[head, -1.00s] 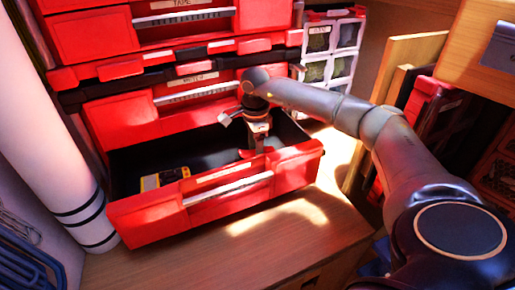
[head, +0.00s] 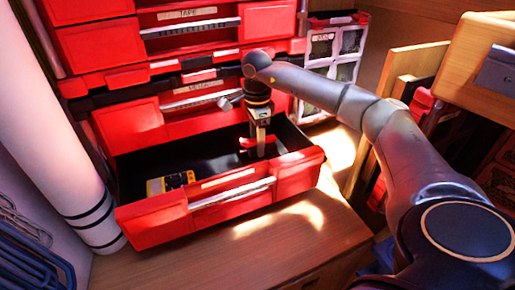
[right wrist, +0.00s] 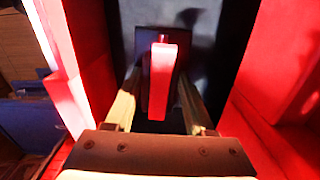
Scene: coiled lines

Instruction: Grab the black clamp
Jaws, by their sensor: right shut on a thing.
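My right gripper (head: 256,150) points down inside the open red drawer, near its right end. In the right wrist view its fingers (right wrist: 160,85) stand on either side of a dark piece with a bright red part (right wrist: 162,80). I take this to be the black clamp, and the gripper is shut on it. In the head view only a small red bit of the clamp (head: 245,143) shows beside the fingers. Whether it touches the drawer floor is hard to tell. My left gripper is not in view.
The open drawer (head: 150,225) has a raised front wall with a silver handle. A yellow and black tool (head: 170,183) lies in its left part. Closed red drawers (head: 130,125) rise behind. A white roll (head: 60,150) stands at left, wooden boards (head: 405,65) at right.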

